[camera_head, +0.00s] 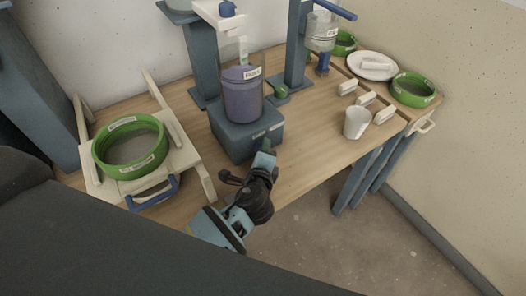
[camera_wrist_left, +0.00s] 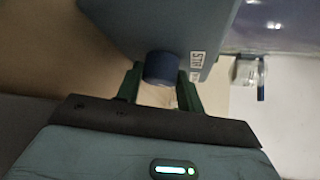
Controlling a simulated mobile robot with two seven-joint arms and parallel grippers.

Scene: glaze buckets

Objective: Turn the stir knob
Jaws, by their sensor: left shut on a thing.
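The stir knob (camera_wrist_left: 161,68) is a short dark blue cylinder on the face of a blue-grey box in the left wrist view. A white label beside it is partly readable as "ST". My left gripper (camera_wrist_left: 160,88) has its two dark green fingers on either side of the knob, shut on it. In the head view my left gripper (camera_head: 265,150) is at the front face of the blue-grey box (camera_head: 232,138), and the knob is hidden there by the gripper. A purple bucket (camera_head: 243,98) with a white label stands on the box. My right gripper is not in view.
A green-rimmed basin (camera_head: 130,168) sits on a cream stand at left. A white cup (camera_head: 356,123), several small white blocks, a white plate (camera_head: 372,60) and green bowls (camera_head: 414,98) are at right.

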